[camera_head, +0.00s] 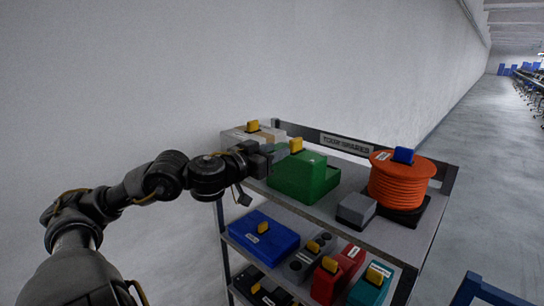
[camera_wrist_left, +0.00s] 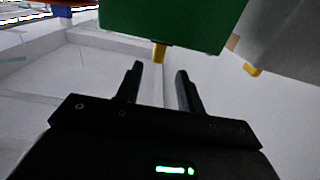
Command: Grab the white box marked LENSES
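A pale box (camera_head: 236,137) with a yellow tab on top stands at the back left corner of the cart's top shelf. It looks like the white box, but I cannot read its label. What looks like the same pale box (camera_wrist_left: 285,40) fills the upper right of the left wrist view, which appears upside down. My left gripper (camera_head: 272,154) is above the top shelf, in front of the pale box and beside the green box (camera_head: 296,178). In the left wrist view its two fingers (camera_wrist_left: 158,85) are apart with nothing between them. My right gripper is not in view.
The top shelf (camera_head: 318,207) also holds a small grey box (camera_head: 355,209) and an orange cable reel (camera_head: 400,182). Below are a blue case (camera_head: 262,240), a red box (camera_head: 325,285) and a teal box (camera_head: 368,290). A wall is behind; open floor lies right.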

